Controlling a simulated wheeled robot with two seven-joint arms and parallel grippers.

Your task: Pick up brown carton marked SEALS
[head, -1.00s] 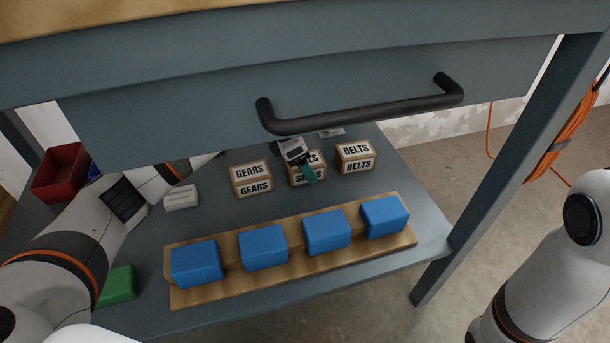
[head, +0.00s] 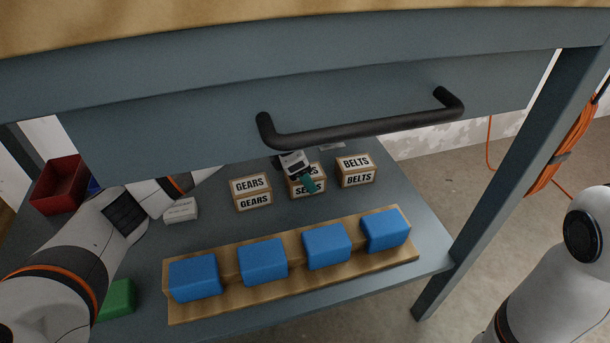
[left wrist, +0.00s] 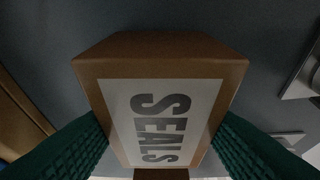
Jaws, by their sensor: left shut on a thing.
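The brown carton marked SEALS (head: 297,188) stands on the lower shelf between the GEARS carton (head: 251,191) and the BELTS carton (head: 356,170). My left gripper (head: 308,184) is at it and partly hides its label. In the left wrist view the SEALS carton (left wrist: 160,58) fills the middle, with a green fingertip on each side of it. The left gripper is shut on this carton. Whether the carton's base is clear of the shelf I cannot tell. My right gripper is out of view; only part of my right arm shows at the right edge.
The drawer front with its black handle (head: 365,125) hangs above the cartons. A wooden rack (head: 310,279) with several blue blocks lies in front. A white box (head: 180,210), a red bin (head: 60,185) and a green block (head: 117,299) are at the left.

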